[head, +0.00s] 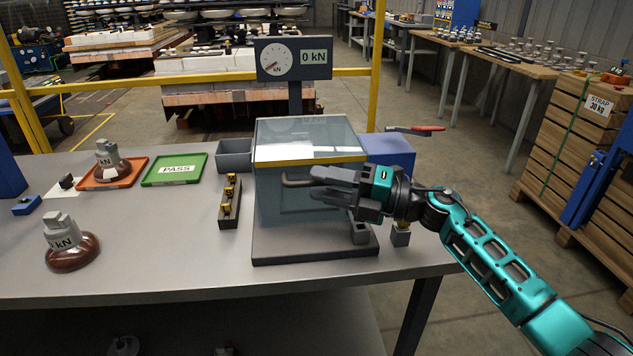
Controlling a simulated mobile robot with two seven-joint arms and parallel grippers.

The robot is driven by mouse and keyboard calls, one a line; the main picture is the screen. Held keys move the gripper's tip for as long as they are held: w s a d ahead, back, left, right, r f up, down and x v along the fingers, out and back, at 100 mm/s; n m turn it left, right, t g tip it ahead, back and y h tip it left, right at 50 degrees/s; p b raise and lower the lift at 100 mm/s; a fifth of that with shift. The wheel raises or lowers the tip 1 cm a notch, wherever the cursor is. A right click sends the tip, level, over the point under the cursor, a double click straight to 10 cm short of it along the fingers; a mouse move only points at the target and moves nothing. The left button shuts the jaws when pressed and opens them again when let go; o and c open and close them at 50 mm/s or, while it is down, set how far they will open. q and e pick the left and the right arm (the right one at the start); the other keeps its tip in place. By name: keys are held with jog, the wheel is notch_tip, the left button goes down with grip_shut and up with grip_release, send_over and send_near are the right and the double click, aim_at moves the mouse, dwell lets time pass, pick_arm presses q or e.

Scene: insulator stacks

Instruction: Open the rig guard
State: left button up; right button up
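The rig guard (305,140) is a clear box-shaped cover with a yellow strip along its front top edge. It stands closed over the test rig, on a dark base plate (315,245) on the grey bench. A grey bar handle (296,182) sticks out at its front. My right gripper (318,183) comes in from the right, in front of the guard, with its fingers pointing left at the handle. The fingers hide the handle's right part; whether they grip it or are only around it, I cannot tell. My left gripper is out of view.
A gauge (293,58) reading 0 kN stands behind the guard. A blue box (388,150) and a red-handled lever (415,130) are on the right. Left are a green PASS tray (174,181), an orange tray (103,185) holding an insulator, and another insulator (72,245).

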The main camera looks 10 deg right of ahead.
jog(key=shift+x, duration=0.95)
grip_shut()
